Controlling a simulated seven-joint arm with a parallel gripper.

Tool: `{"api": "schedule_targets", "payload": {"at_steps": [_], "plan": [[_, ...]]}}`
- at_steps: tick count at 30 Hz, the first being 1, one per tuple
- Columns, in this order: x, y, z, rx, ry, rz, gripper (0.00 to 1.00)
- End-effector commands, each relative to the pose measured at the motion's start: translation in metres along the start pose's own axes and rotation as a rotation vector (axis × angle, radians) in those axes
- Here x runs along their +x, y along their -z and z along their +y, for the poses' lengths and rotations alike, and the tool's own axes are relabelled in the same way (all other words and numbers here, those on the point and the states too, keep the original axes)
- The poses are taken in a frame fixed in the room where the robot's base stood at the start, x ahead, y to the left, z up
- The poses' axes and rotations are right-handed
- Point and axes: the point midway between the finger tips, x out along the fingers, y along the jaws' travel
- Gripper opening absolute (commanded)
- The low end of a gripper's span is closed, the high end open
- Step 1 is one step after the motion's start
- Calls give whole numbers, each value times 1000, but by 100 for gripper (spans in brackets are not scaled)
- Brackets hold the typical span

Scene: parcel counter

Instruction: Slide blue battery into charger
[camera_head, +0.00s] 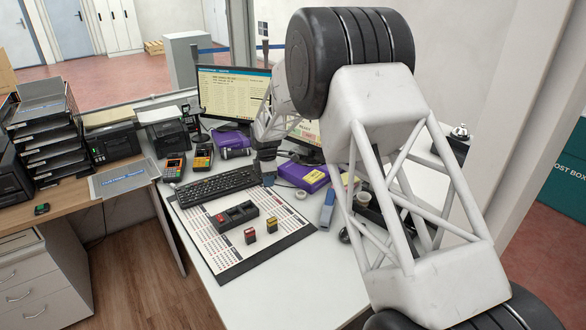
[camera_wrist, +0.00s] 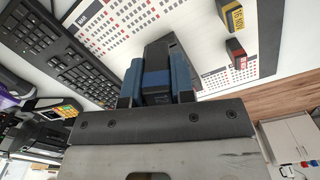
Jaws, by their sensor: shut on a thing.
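The blue battery (camera_wrist: 157,79) is between the blue-tipped fingers of my gripper (camera_wrist: 156,88) in the wrist view. Its far part is hard to tell from the dark shape beyond it. In the head view my gripper (camera_head: 268,180) is small, dark and pointing down, near the keyboard's right end; the battery cannot be made out there. The black charger (camera_head: 252,208) with red areas lies on the printed mat, in front and to the left of my gripper. I cannot tell from these views whether battery and charger touch.
A red block (camera_head: 250,236) and a yellow block (camera_head: 271,226) stand on the mat (camera_head: 225,262), right of the charger. A keyboard (camera_head: 217,186) lies behind it. A purple box (camera_head: 303,176), tape roll (camera_head: 300,194) and blue stapler-like item (camera_head: 327,210) lie to the right.

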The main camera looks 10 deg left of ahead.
Motion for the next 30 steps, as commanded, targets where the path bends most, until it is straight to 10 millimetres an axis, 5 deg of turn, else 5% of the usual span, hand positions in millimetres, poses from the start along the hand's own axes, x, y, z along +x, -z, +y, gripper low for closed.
{"api": "schedule_targets", "payload": {"at_steps": [6,12,30], "plan": [[26,56,4,-238,1,0,0],[36,80,4,-346,0,0,0],[41,84,4,-366,0,0,0]]}}
